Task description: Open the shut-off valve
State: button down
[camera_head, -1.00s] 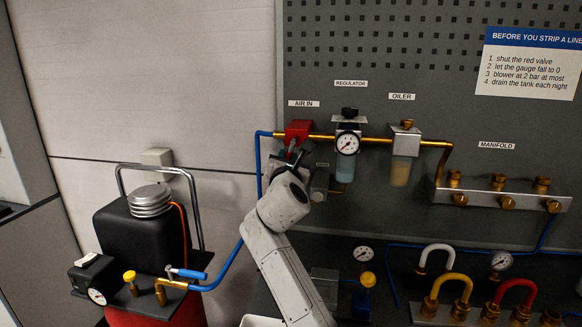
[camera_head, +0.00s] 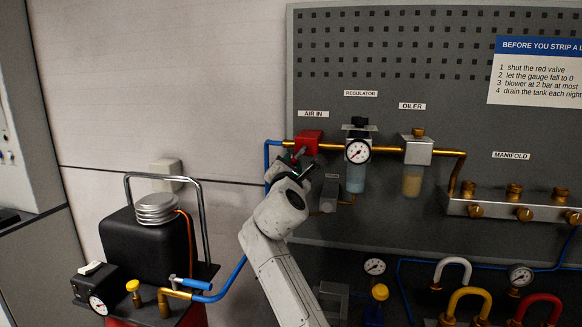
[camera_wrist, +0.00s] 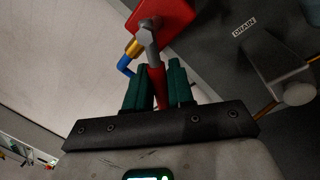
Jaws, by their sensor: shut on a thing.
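The red shut-off valve (camera_head: 308,141) sits on the brass line under the AIR IN label, with a blue hose at its left. In the wrist view the red valve body (camera_wrist: 172,14) is at the top, and its red lever handle (camera_wrist: 157,85) hangs from a grey hub towards me. My gripper (camera_wrist: 156,88) has its dark green fingers shut on either side of the handle. In the head view my gripper (camera_head: 291,163) is just below the valve, and my wrist hides most of the lever there.
The regulator gauge (camera_head: 358,151) and its bowl hang close to the right of my gripper, then the oiler (camera_head: 417,151). A drain fitting (camera_wrist: 295,92) is at the right in the wrist view. A black tank (camera_head: 147,246) with a handle stands at lower left. The wall left of the valve is bare.

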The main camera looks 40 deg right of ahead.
jog(key=c, duration=1.1)
grip_release()
jog(key=shift+s+a, duration=0.1)
jog(key=v, duration=1)
jog(key=shift+s+a+f+b, duration=0.1)
jog(key=shift+s+a+b, duration=0.1)
jog(key=shift+b, duration=0.15)
